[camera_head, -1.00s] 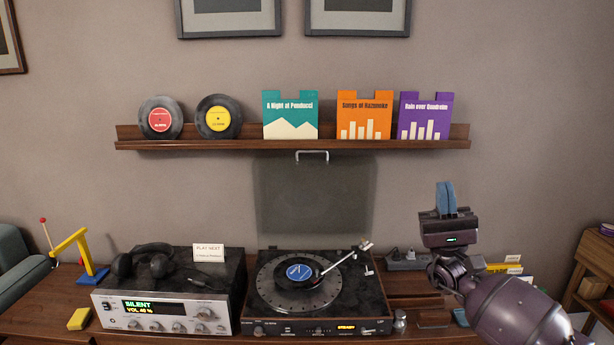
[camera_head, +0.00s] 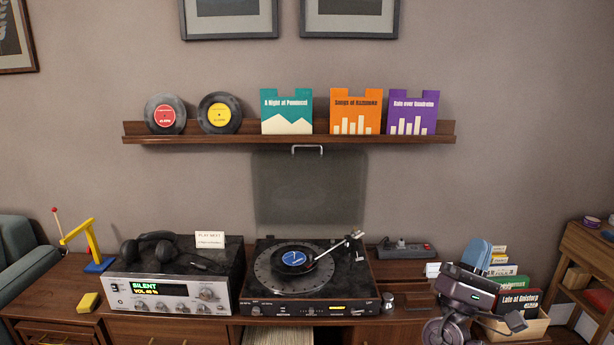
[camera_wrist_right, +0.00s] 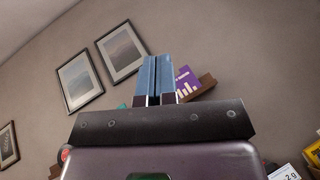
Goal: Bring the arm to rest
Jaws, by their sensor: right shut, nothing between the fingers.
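My right gripper (camera_head: 476,252) is at the lower right of the head view, its blue fingers pointing up and its dark body below them. In the right wrist view its two blue fingers (camera_wrist_right: 157,78) are together with nothing held between them. It is in front of a crate of records (camera_head: 535,325), partly covering it, and right of the turntable (camera_head: 310,308). My left gripper is not in view.
The turntable carries a record with a blue label (camera_head: 294,258). A silver receiver (camera_head: 170,296) with headphones (camera_head: 147,247) stands left of it. A wall shelf (camera_head: 290,139) holds records and sleeves. A wooden shelf unit (camera_head: 588,250) stands at far right.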

